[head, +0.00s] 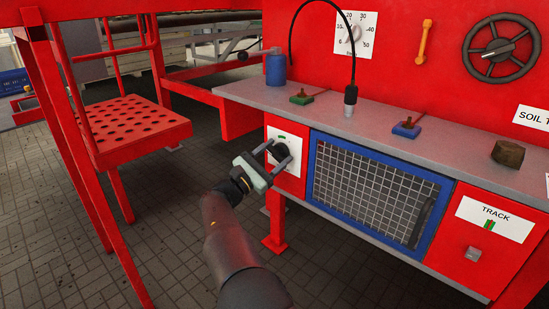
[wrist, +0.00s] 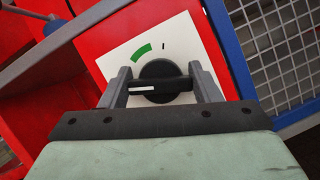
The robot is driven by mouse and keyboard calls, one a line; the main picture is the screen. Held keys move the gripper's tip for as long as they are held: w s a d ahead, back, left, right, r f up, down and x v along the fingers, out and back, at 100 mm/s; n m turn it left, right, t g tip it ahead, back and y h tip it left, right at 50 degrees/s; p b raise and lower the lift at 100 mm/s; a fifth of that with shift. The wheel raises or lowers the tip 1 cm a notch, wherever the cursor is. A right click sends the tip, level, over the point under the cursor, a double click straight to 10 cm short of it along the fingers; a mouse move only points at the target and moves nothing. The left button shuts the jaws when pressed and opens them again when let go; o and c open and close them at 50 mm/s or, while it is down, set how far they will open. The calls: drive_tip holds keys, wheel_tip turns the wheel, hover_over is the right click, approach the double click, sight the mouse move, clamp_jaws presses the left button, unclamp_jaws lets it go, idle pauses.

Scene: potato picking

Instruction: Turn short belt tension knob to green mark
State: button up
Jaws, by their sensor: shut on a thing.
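The black tension knob (wrist: 165,83) sits on a white dial plate (wrist: 185,37) fixed to the red panel. The plate has a green arc mark (wrist: 142,51) and a short black tick to the right of it. The knob's white pointer line lies on its left side and points left, away from the green mark. My gripper (wrist: 160,90) has its two grey fingers on either side of the knob's bar and is shut on it. In the head view the knob (head: 281,151) shows partly behind my gripper (head: 277,157), left of the blue-framed mesh door.
The blue-framed mesh door (head: 312,165) is close to the right of the knob. A grey bench top (head: 375,132) runs above it, with a hanging black cable (head: 351,92) and a blue canister (head: 276,68). A red perforated step (head: 135,128) stands to the left.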

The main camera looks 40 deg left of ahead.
drive_tip(key=m+g+h, duration=0.1)
drive_tip(key=m, duration=0.2)
drive_tip(key=m+g+h+p, duration=0.1)
drive_tip(key=m, duration=0.3)
drive_tip(key=shift+m, duration=0.3)
drive_tip(key=m+g+h+p, duration=0.1)
drive_tip(key=m+g+p, duration=0.1)
drive_tip(key=m, duration=0.2)
drive_tip(key=shift+p, duration=0.3)
drive_tip(key=shift+m+g+p, duration=0.4)
drive_tip(key=shift+m+p, duration=0.25)
drive_tip(key=shift+m, duration=0.45)
drive_tip(key=shift+f, duration=0.15)
drive_tip(key=shift+d, duration=0.1)
drive_tip(key=o, duration=1)
drive_tip(key=shift+s, duration=0.1)
